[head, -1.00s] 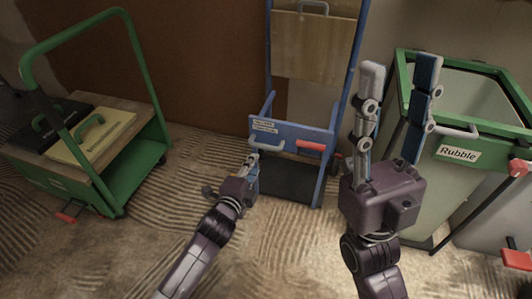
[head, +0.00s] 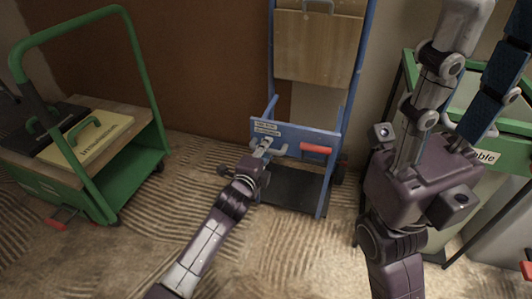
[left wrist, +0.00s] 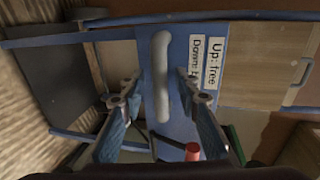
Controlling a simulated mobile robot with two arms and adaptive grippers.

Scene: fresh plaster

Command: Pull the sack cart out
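The blue sack cart (head: 355,95) stands upright against the wall, with a dark toe plate (head: 295,188) low on the floor and a wooden board (head: 318,48) on its frame. Its blue cross panel carries a label (left wrist: 216,65) reading "Up: free" and "Down:", the rest partly hidden, a red lever (head: 316,149) and a grey bar handle (left wrist: 162,75). My left gripper (head: 264,146) is at this handle; in the left wrist view its two fingers are apart, one on either side of the handle. My right gripper (head: 496,25) is open and empty, raised in front of the bin.
A green platform trolley (head: 140,185) with a yellow case (head: 90,140) and a dark case stands at left. A green-rimmed bin (head: 410,70) stands at right, partly hidden by my right arm. The ridged floor between trolley and sack cart is clear.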

